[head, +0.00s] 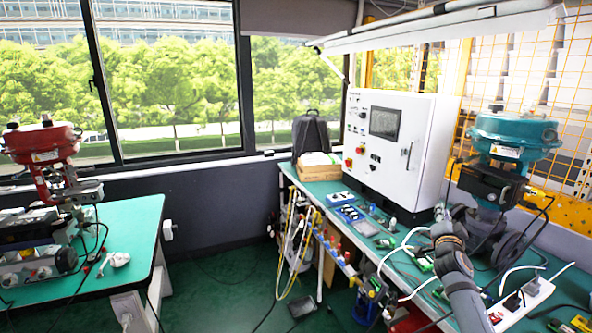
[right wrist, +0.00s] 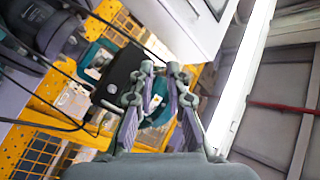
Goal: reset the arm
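My right arm rises from the bottom right in the head view, in front of the teal-topped valve (head: 515,140) with its black positioner (head: 487,184). My right gripper (head: 441,212) is small there, at the arm's upper end, between the white control cabinet and the valve. In the right wrist view its two fingers (right wrist: 160,70) stand apart with nothing between them, so it is open and empty. The black positioner box (right wrist: 126,72) and teal parts (right wrist: 155,138) show behind the fingers. My left gripper is not in view.
A white control cabinet (head: 390,150) stands on the right green bench (head: 322,187). Cables, circuit boards and a white power strip (head: 522,303) crowd the bench near my arm. A red-topped valve (head: 42,145) stands on the left table (head: 120,230). Green floor lies between them.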

